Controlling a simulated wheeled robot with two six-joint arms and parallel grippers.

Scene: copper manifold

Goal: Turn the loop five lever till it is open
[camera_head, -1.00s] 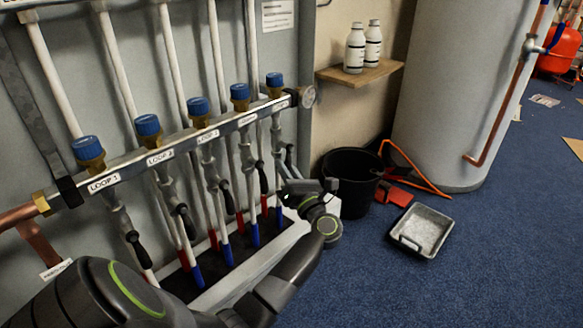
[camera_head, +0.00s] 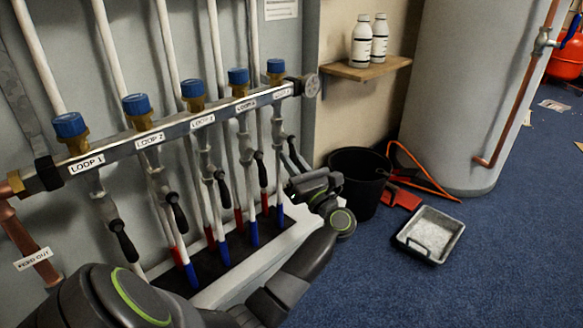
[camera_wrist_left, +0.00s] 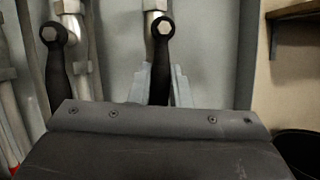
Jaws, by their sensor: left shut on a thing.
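The copper manifold's metal bar (camera_head: 220,118) runs along the wall with a row of blue-capped valves. The loop five lever (camera_head: 293,150) is the black handle below the farthest valve, at the bar's right end. My left gripper (camera_head: 290,178) reaches up to it from below and is shut on its handle. In the left wrist view the black lever (camera_wrist_left: 160,60) hangs down from its hex bolt, between the two grey fingers (camera_wrist_left: 160,90). The lower part of the handle is hidden behind the gripper body. My right gripper is not in view.
The loop four lever (camera_head: 260,168) hangs close on the left; it also shows in the left wrist view (camera_wrist_left: 56,70). A black bucket (camera_head: 357,180) stands right of my gripper. A grey tray (camera_head: 430,234) lies on the blue carpet. A wooden shelf (camera_head: 365,70) holds two bottles.

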